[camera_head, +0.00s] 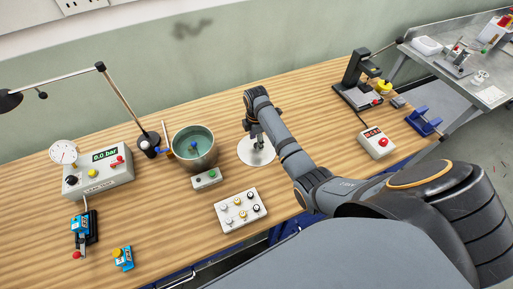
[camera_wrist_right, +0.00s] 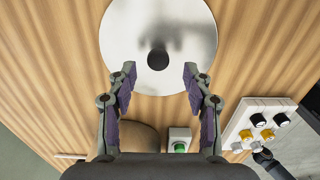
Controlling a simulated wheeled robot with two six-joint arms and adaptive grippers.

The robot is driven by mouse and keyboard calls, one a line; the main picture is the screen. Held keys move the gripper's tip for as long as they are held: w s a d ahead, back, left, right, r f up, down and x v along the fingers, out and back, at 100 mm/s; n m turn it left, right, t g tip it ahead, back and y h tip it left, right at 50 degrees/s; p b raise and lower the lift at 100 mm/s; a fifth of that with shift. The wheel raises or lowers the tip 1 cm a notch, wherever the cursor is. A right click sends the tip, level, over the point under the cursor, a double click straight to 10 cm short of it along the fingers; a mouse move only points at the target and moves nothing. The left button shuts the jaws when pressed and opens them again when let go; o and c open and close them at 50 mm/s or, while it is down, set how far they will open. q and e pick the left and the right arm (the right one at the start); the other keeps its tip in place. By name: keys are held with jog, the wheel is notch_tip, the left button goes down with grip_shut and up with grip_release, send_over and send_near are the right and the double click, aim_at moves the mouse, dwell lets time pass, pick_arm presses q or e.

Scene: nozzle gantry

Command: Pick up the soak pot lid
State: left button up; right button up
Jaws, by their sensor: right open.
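The soak pot lid (camera_wrist_right: 158,25) is a flat silver disc with a black knob (camera_wrist_right: 157,60) at its middle. It lies on the wooden table, and in the head view the lid (camera_head: 245,154) is partly hidden by my right gripper (camera_head: 256,141). In the right wrist view my right gripper (camera_wrist_right: 159,78) is open, its fingers apart on either side just short of the knob. Nothing is between the fingers. The soak pot (camera_head: 194,147) stands open to the left of the lid, with liquid and a blue item inside. My left gripper is not in view.
A box with a green button (camera_head: 206,179) and a white knob panel (camera_head: 240,210) stand in front of the pot and lid. A pressure box (camera_head: 98,177) and a lamp (camera_head: 148,141) are to the left. Clear table lies behind the lid.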

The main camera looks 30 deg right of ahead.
jog(key=f, duration=0.4)
jog(key=shift+w+d, duration=0.15)
jog(key=shift+d, duration=0.05)
grip_shut()
